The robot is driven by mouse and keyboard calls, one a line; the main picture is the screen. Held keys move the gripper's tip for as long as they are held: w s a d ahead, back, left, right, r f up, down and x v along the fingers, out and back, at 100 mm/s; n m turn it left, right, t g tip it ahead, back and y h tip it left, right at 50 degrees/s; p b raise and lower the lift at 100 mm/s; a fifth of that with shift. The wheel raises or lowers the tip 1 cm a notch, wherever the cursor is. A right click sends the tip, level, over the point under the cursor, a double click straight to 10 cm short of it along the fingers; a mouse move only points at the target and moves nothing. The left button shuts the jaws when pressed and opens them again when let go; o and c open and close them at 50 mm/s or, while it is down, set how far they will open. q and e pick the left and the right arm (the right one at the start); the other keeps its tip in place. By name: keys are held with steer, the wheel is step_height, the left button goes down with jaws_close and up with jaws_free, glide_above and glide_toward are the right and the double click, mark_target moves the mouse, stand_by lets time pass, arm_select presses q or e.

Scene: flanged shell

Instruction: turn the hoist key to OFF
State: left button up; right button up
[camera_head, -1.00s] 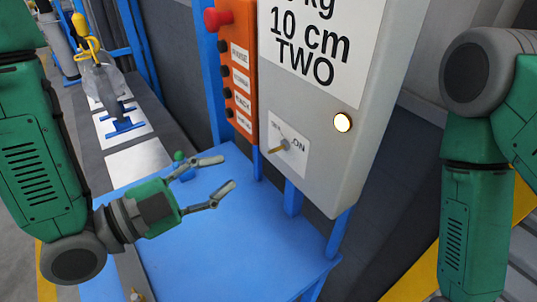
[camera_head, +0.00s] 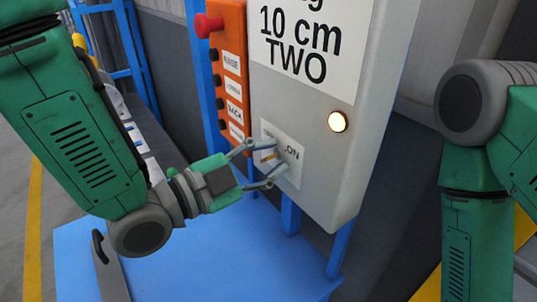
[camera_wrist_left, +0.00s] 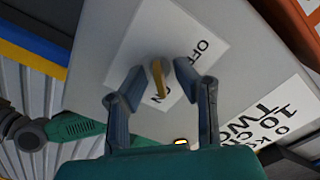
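The hoist key is a small brass-coloured key (camera_wrist_left: 159,79) on a white label plate (camera_wrist_left: 190,48) marked OFF and ON, on the front of a grey box (camera_head: 330,180). In the left wrist view the key lies between my left gripper's fingertips (camera_wrist_left: 168,82), which stand apart on either side of it. In the head view my left gripper (camera_head: 277,163) reaches the label, open, partly covering the key and lettering. I cannot tell if a finger touches the key. My right gripper is out of the head view; only the right arm shows.
A lit round lamp (camera_head: 338,122) is on the grey box, right of the label. An orange button panel (camera_head: 229,70) with a red knob (camera_head: 207,25) stands just left of the box.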

arm_select(q)
steer(key=shift+d, duration=0.25)
steer(key=shift+a, duration=0.1)
steer(key=c, duration=0.5)
steer(key=shift+a, duration=0.1)
jaws_close()
steer(key=shift+f, duration=0.1)
